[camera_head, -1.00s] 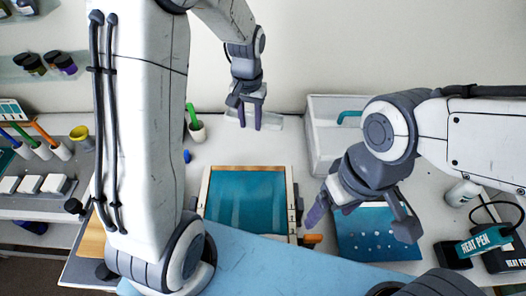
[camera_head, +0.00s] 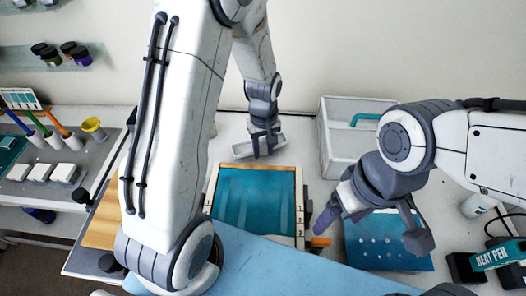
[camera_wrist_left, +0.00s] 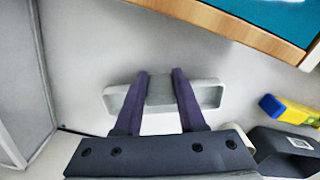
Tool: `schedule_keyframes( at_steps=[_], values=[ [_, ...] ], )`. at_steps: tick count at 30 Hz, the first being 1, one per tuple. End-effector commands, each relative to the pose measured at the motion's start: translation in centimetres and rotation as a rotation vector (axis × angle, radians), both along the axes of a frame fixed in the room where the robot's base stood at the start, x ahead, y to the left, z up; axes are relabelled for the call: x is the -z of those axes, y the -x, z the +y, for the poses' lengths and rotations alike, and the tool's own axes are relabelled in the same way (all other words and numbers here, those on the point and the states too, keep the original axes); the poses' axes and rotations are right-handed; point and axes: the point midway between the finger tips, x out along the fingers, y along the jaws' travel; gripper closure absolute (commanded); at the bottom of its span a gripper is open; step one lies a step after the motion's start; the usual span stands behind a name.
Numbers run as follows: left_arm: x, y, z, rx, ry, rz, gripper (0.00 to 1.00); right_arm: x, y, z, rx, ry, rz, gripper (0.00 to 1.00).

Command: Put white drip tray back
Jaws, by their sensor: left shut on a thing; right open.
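The white drip tray (camera_head: 243,151) is a small pale trough behind the wooden-framed teal mold. It shows in the left wrist view (camera_wrist_left: 209,97), crosswise between the fingers. My left gripper (camera_head: 262,152) is shut on the tray's middle, with its fingers pointing down; it also shows in the left wrist view (camera_wrist_left: 160,85). I cannot tell if the tray touches the table. My right gripper (camera_head: 374,226) is open and empty over the teal dotted panel (camera_head: 398,262) at the right.
The wooden-framed teal mold (camera_head: 299,205) lies just in front of the tray. A white bin (camera_head: 345,150) with a teal handle stands to its right. A yellow and blue item (camera_wrist_left: 290,112) is at the right in the wrist view.

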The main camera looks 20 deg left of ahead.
Motion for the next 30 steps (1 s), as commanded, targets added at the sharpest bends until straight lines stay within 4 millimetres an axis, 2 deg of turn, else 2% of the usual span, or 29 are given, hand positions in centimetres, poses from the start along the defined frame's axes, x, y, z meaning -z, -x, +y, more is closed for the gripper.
schedule_keyframes(
  at_steps=[4,16,17,18,19,30],
  values=[
    [1.7,0.0,0.0,0.0,0.0,0.001,1.0,-0.3,0.0,0.0,0.0,0.0,0.0,0.18],
    [2.3,0.0,0.0,0.0,0.0,0.0,1.0,0.1,0.0,0.0,0.0,0.0,0.0,0.18],
    [2.2,0.0,0.0,0.0,0.0,0.0,0.49,0.0,0.0,0.0,0.0,0.0,0.0,0.18],
    [2.1,0.0,0.0,0.0,0.0,0.0,0.34,0.0,0.0,0.0,0.0,0.0,0.0,0.18],
    [2.1,0.0,0.0,0.0,0.0,0.0,0.31,0.0,0.0,0.0,0.0,0.0,0.0,0.18],
    [1.6,-0.1,0.0,0.0,0.0,-0.001,0.31,-0.4,0.0,0.0,0.0,0.0,0.0,0.18]
  ],
)
